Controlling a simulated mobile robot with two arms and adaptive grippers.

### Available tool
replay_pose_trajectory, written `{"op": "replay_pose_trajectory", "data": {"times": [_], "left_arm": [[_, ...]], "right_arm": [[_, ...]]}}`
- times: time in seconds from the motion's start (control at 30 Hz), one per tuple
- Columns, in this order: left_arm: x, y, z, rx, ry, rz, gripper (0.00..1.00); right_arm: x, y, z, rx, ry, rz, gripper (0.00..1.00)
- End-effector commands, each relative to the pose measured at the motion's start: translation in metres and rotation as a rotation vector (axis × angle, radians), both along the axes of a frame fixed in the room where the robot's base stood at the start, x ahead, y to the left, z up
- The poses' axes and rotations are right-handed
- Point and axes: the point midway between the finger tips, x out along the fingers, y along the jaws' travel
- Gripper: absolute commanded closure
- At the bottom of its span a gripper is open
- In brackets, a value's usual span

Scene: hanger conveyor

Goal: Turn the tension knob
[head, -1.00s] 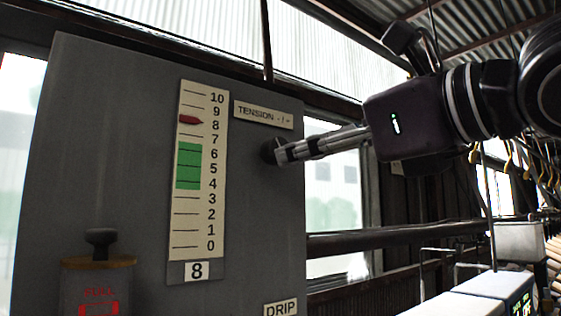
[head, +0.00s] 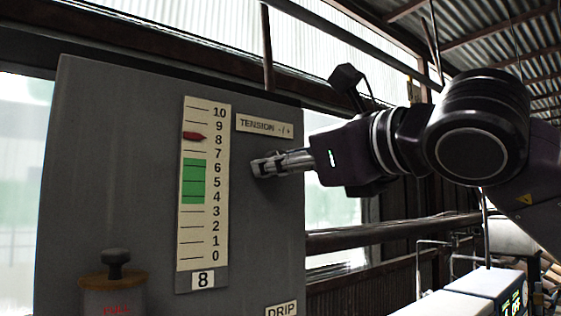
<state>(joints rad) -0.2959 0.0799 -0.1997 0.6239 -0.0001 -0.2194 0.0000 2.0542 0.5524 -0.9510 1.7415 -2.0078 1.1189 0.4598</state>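The tension knob is mostly hidden behind the fingertips of my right gripper (head: 262,167), just below the TENSION label (head: 264,126) on the grey panel (head: 110,170). The fingers reach the panel face around the knob's place; I cannot tell whether they are closed on it. The tension scale (head: 203,235) runs from 0 to 10. Its red pointer (head: 195,136) stands slightly above 8, above the green band (head: 194,181), which spans about 4 to just under 7. The small readout (head: 203,281) shows 8. My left gripper is not in view.
A dark plunger knob (head: 115,258) on a red-marked box stands at the panel's lower left. A dark rail (head: 390,230) runs behind, and white boxes (head: 490,285) with a lit display stand at lower right.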

Motion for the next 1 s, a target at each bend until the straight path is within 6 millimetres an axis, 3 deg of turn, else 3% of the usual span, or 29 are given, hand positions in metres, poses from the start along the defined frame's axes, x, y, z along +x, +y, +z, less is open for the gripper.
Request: {"op": "replay_pose_trajectory", "data": {"times": [0.1, 0.2, 0.57, 1.0], "left_arm": [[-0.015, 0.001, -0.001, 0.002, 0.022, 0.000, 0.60], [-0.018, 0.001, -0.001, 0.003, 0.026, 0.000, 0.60], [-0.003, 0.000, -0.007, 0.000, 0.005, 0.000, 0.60], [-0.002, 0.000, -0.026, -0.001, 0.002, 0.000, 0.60]], "right_arm": [[0.000, 0.000, 0.000, -0.001, 0.001, 0.000, 0.86], [0.000, 0.000, 0.000, -0.001, 0.001, 0.000, 0.96], [0.000, 0.000, -0.002, -0.055, -0.037, 0.000, 0.96], [0.000, 0.000, -0.002, -0.329, -0.236, 0.000, 0.96]]}}
